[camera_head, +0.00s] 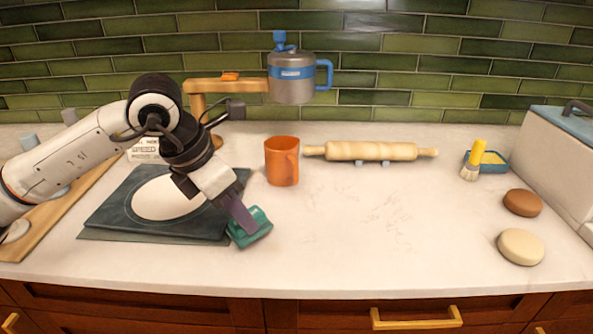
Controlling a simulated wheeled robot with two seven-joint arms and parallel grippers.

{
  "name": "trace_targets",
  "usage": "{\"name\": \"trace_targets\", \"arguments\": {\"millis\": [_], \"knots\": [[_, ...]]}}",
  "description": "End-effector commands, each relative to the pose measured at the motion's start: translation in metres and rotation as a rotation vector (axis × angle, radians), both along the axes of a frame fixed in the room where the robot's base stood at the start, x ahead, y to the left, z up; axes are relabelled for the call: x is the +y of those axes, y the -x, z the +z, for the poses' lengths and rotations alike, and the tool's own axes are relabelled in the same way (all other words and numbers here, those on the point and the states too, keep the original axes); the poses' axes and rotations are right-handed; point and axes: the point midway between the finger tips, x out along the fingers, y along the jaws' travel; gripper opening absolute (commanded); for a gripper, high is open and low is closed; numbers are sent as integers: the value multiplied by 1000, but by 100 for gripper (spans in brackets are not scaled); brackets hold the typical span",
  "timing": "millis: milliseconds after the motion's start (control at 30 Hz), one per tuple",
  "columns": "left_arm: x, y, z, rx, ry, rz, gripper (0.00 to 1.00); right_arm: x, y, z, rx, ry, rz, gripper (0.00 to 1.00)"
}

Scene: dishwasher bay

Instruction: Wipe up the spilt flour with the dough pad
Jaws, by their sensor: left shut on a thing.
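My left gripper (239,215) comes in from the left and is shut on the dough pad (256,232), a green block. The pad is tilted, low over the counter by the right front corner of the dark mat. I cannot tell if it touches the counter. Spilt flour (390,222) shows as faint, scattered marks on the pale counter, right of the pad and apart from it. My right gripper is not in view.
A dark mat (105,215) with a white round lies under my left arm. A brush (474,161), a brown round (522,203) and a cream round (521,247) are right. The middle front counter is clear.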

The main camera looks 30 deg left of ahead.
Motion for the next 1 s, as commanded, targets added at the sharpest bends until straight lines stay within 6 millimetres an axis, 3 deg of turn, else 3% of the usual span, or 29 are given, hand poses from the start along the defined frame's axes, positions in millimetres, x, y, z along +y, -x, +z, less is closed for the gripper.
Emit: {"name": "trace_targets", "arguments": {"millis": [500,1000], "knots": [[3,3,49,-4,5,10,0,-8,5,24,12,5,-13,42],[4,4,55,-3,6,12,0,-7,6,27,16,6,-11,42]]}}
